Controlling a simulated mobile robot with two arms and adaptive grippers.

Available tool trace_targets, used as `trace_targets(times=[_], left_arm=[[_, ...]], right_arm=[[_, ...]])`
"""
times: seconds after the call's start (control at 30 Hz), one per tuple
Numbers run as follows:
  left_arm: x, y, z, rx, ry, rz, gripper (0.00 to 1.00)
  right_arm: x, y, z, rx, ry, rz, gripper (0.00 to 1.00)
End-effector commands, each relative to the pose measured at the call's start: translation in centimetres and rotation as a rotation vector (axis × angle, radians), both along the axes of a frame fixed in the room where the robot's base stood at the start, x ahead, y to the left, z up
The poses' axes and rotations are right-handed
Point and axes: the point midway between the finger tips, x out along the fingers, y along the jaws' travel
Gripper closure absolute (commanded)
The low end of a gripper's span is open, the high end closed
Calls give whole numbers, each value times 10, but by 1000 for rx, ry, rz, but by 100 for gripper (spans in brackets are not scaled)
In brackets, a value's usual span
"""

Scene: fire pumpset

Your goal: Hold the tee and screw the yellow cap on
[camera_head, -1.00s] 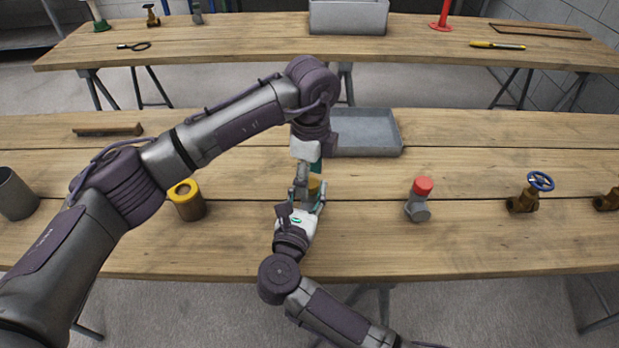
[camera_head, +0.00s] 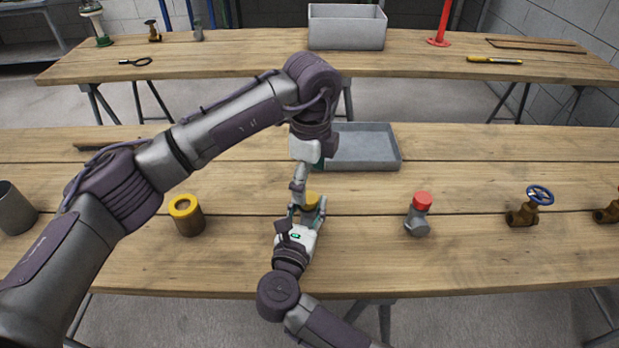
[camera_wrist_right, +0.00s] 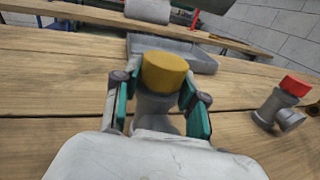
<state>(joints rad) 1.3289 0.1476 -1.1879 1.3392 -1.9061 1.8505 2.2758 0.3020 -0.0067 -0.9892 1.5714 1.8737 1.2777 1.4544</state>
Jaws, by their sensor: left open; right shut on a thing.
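The grey tee (camera_wrist_right: 157,106) stands upright on the near bench, with the yellow cap (camera_wrist_right: 164,72) sitting on its top. In the head view the yellow cap (camera_head: 312,201) shows just above my right gripper (camera_head: 307,212). My right gripper is shut on the tee; in the right wrist view its green-padded fingers (camera_wrist_right: 160,104) flank it. My left gripper (camera_head: 307,178) points down from above, open and empty, just above and behind the cap. The thread between cap and tee is hidden.
A grey tray (camera_head: 362,148) lies behind the tee. A red-capped grey fitting (camera_head: 419,215) and a blue-wheeled valve (camera_head: 523,212) stand to the right. A yellow-rimmed brown cylinder (camera_head: 187,216) and a grey cup (camera_head: 15,210) stand left. A second bench (camera_head: 400,60) is behind.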

Motion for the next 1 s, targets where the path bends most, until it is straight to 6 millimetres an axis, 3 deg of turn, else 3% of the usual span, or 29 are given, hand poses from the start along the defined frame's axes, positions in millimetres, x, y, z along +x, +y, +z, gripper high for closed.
trace_targets(times=[0.17,0.6,0.8,1.0], left_arm=[[0,0,15,0,-2,0,6],[-1,-2,102,0,-3,0,6],[-1,-2,118,0,0,0,6],[-1,-2,120,0,1,0,6]], right_arm=[[0,0,-1,1,3,1,100],[0,0,-1,1,3,1,100],[0,0,-1,1,3,1,100],[0,0,-1,1,3,1,100]])
